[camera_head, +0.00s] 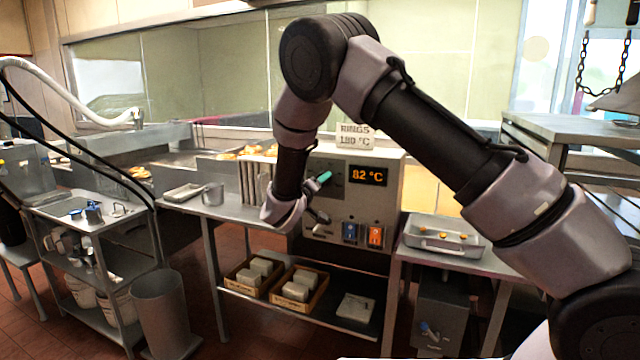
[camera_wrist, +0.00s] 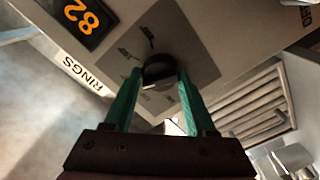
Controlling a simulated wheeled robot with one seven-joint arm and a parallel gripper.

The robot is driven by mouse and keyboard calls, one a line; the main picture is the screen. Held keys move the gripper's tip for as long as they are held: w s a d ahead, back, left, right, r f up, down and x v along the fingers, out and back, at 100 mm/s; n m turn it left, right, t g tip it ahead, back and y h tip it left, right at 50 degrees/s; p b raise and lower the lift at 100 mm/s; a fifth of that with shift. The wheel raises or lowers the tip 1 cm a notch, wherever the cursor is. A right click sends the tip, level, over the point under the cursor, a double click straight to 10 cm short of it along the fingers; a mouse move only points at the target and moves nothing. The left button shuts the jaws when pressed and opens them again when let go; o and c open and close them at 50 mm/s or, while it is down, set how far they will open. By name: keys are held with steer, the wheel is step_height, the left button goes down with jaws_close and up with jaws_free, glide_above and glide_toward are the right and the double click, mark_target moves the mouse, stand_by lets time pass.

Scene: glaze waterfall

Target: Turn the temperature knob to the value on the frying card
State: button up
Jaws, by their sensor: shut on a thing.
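The frying card (camera_head: 354,136) stands on top of the control box and reads "RINGS 180 °C"; its word RINGS also shows in the wrist view (camera_wrist: 82,74). The display (camera_head: 368,175) reads 82 °C in orange. The temperature knob (camera_wrist: 159,72) is dark and round with a light mark, on a grey dial plate on the box's front. My gripper (camera_wrist: 158,88) has green fingers, one on each side of the knob, shut on it. In the head view my gripper (camera_head: 324,177) is at the panel beside the display, and my arm hides part of the dial.
Below the display are a blue switch (camera_head: 349,232) and an orange switch (camera_head: 375,235). A metal tray (camera_head: 441,238) with small orange pieces stands to the right. Upright metal slats (camera_head: 252,184) stand close to the left of the box. Wooden crates (camera_head: 297,284) sit on the shelf below.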

steer(key=shift+f, duration=0.1)
stand_by(0.3)
steer(key=o, duration=1.4)
steer(key=shift+c, duration=0.2)
steer(key=shift+s, duration=0.1)
steer(key=v, duration=1)
steer(key=shift+s, duration=0.3)
steer(key=shift+a, duration=0.15)
